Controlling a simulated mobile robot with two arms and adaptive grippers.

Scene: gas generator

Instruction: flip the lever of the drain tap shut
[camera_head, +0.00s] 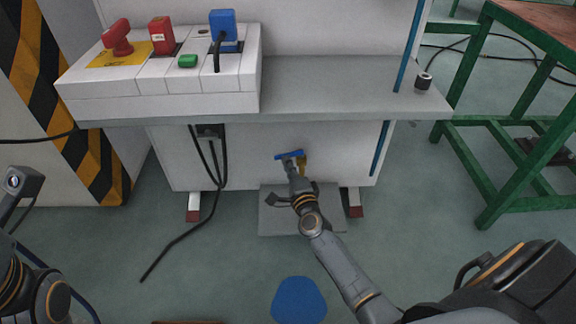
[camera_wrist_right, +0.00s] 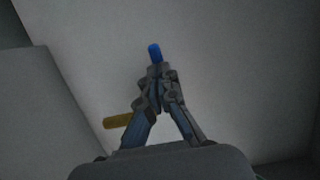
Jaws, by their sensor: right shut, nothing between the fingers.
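The drain tap is low on the white cabinet front. Its blue lever (camera_head: 289,155) lies nearly level across the picture, and part of its brass-coloured body (camera_head: 303,164) shows at the right of my gripper. My right gripper (camera_head: 291,163) is at the tap, just below the lever and in front of the body. In the wrist view the shut, empty fingertips (camera_wrist_right: 158,76) sit close to the blue lever's end (camera_wrist_right: 154,53); I cannot tell whether they touch. The brass part (camera_wrist_right: 117,121) sticks out left of the fingers.
A grey shelf (camera_head: 340,85) juts out above the tap, with a white control box (camera_head: 160,98) on it. Black cables (camera_head: 213,165) hang left of the tap. A grey plate (camera_head: 275,218) lies below on the floor. A green-framed table (camera_head: 490,150) stands at right.

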